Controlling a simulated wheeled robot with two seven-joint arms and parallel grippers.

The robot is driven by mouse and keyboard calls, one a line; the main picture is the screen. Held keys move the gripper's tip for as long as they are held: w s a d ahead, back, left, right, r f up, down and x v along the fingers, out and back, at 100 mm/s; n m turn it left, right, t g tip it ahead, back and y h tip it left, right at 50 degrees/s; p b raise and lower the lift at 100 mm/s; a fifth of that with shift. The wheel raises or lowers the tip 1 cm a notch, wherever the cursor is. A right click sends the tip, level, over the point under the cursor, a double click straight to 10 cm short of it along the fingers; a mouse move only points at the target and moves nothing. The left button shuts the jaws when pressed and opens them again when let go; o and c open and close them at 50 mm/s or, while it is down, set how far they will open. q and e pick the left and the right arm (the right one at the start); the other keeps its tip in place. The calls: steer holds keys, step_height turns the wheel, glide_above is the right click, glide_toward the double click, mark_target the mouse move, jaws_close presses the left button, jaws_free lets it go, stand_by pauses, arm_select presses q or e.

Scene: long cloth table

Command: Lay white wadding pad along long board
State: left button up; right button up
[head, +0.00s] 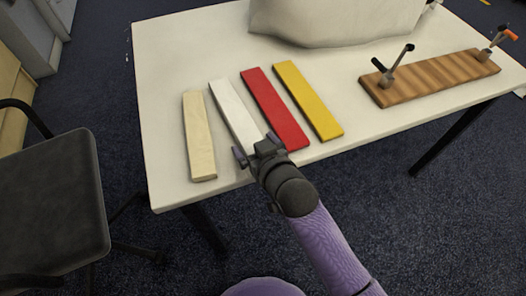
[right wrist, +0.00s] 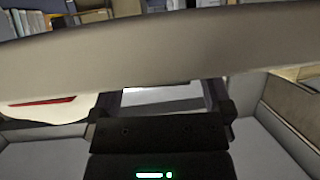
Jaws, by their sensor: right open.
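The white wadding pad (head: 234,111) lies flat on the table between a pale wooden strip and a red strip. A long striped brown board (head: 432,80) lies at the right of the table, with a clamp-like upright at each end. My right gripper (head: 256,148) is open at the near end of the white pad, close to the red strip's near end. It hides the pad's near end, and I cannot tell whether it touches it. In the right wrist view my gripper (right wrist: 165,100) shows its fingers apart, with a pale patch between them. My left gripper is not in view.
A pale wooden strip (head: 198,136), a red strip (head: 274,107) and a yellow strip (head: 306,99) lie on the table (head: 162,70). A large whitish bulky object (head: 335,22) stands at the back. A dark chair (head: 50,200) is at the left. The tabletop's left part is clear.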

steer(key=p+v, duration=0.3)
steer(key=shift+d+r, duration=0.1)
steer(key=shift+r, duration=0.15)
steer(key=f+p+v, duration=0.1)
steer(key=p+v, duration=0.2)
steer(key=v, duration=0.3)
steer(key=shift+s+d, duration=0.3)
steer(key=shift+s, duration=0.1)
